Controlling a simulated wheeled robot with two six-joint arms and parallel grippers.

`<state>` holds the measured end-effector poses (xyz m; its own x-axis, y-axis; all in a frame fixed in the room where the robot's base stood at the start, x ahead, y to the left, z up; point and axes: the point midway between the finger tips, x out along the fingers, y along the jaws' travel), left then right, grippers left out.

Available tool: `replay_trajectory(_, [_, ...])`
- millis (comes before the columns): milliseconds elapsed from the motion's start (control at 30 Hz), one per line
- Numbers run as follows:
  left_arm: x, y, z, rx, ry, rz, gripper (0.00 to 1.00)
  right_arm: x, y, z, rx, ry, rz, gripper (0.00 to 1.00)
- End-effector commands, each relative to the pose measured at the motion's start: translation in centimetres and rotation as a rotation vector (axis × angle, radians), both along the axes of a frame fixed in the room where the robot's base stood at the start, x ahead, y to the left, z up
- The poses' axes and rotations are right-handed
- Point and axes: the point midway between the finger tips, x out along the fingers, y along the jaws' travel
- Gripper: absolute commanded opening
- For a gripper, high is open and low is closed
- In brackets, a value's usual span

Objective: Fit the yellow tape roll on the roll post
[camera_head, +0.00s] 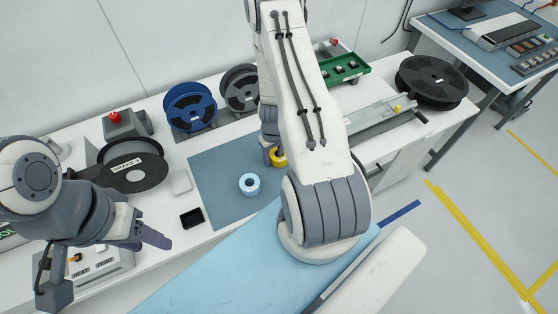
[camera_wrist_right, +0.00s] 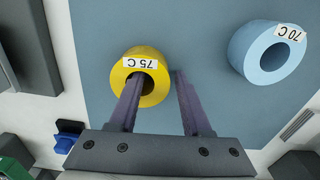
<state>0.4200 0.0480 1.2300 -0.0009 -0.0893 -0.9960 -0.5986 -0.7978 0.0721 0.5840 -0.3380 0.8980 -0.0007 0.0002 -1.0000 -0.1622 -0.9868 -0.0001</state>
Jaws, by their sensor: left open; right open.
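In the head view the roll (camera_head: 279,158) is partly hidden by my right arm. My right gripper (camera_wrist_right: 155,76) is open at the roll. In the wrist view one finger overlaps the roll's hole and the other is just outside its right side; I cannot tell whether they touch it. The right gripper (camera_head: 271,148) is mostly covered in the head view. My left gripper (camera_head: 150,240) is open and empty at the bench's front left. I cannot make out the roll post.
A light blue roll (camera_head: 249,184), labelled "70 C" in the wrist view, stands near the yellow one on the mat (camera_head: 215,165). A small black tray (camera_head: 191,218) lies left of the mat.

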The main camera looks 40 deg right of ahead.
Motion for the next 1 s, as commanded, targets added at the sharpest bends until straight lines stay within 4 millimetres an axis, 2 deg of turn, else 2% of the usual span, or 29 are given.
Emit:
replay_trajectory(167, [0.0, 0.0, 0.1, 0.000, 0.000, 0.000, 0.50, 0.0, 0.0, 0.1, 0.000, 0.000, 0.000, 0.48])
replay_trajectory(200, [0.0, 0.0, 0.1, 0.000, 0.000, 0.000, 0.50, 0.0, 0.0, 0.1, 0.000, 0.000, 0.000, 0.41])
replay_trajectory(267, [0.0, 0.0, 0.1, 0.000, 0.000, 0.000, 0.50, 0.0, 0.0, 0.1, 0.000, 0.000, 0.000, 0.18])
replay_trajectory(300, [0.0, 0.0, 0.1, 0.000, 0.000, 0.000, 0.50, 0.0, 0.0, 0.1, 0.000, 0.000, 0.000, 0.03])
replay_trajectory(333, [0.0, 0.0, 0.1, 0.000, 0.000, 0.000, 0.50, 0.0, 0.0, 0.1, 0.000, 0.000, 0.000, 0.00])
replay_trajectory(733, [0.0, 0.0, 0.4, 0.000, 0.000, 0.000, 0.50, 0.0, 0.0, 0.3, 0.000, 0.000, 0.000, 0.00])
replay_trajectory(1000, [0.0, 0.0, 2.6, 0.000, 0.000, -0.003, 0.50, 0.0, 0.0, 2.6, 0.000, -0.001, 0.001, 0.00])
